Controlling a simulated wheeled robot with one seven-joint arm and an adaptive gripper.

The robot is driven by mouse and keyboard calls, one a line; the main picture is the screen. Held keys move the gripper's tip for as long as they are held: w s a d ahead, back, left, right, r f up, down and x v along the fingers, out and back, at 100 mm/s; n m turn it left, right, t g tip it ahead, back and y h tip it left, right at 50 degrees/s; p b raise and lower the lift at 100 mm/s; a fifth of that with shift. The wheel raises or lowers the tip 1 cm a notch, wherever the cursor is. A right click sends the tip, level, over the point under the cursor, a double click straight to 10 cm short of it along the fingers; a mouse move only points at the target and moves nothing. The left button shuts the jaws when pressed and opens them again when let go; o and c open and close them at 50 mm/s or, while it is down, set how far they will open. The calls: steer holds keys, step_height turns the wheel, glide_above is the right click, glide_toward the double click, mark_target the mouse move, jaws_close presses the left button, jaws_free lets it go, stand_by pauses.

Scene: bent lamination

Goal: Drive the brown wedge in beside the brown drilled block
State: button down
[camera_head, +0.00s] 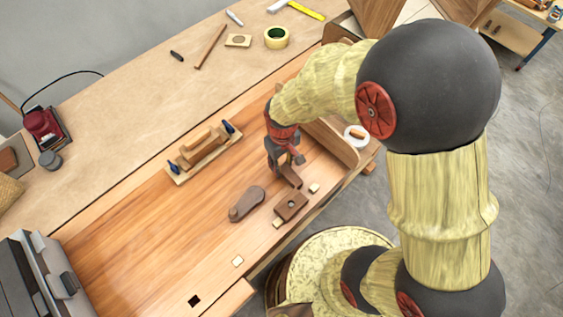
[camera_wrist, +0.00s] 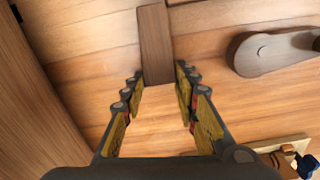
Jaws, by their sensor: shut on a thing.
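The brown wedge (camera_head: 292,181) is a narrow dark brown strip below my gripper (camera_head: 285,168). In the wrist view the wedge (camera_wrist: 155,38) runs up from between the fingertips (camera_wrist: 159,80), and my gripper is shut on its near end. The brown drilled block (camera_head: 291,206) lies on the bench just below the wedge in the head view, with a round dark hole in its top. Whether the wedge touches the block or the bench cannot be told. The drilled block is not clearly visible in the wrist view.
A brown rounded lever-like piece (camera_head: 246,203) lies left of the drilled block. Small pale blocks (camera_head: 314,188) lie nearby. A wooden form with blue-handled clamps (camera_head: 203,148) stands farther left. A raised wooden board (camera_head: 332,140) borders the right.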

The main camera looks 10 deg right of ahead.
steer(key=shift+s+d+p, duration=0.2)
steer(key=shift+s+d, duration=0.2)
steer(key=shift+s, duration=0.2)
steer(key=shift+s+d+p, duration=0.2)
steer(key=shift+s+d, duration=0.15)
steer(key=shift+s, duration=0.2)
stand_by(0.6)
steer(key=shift+f, duration=0.1)
stand_by(0.4)
steer(key=c, duration=1.3)
jaws_free()
steer(key=shift+r+p, duration=2.85)
steer(key=shift+r, duration=0.7)
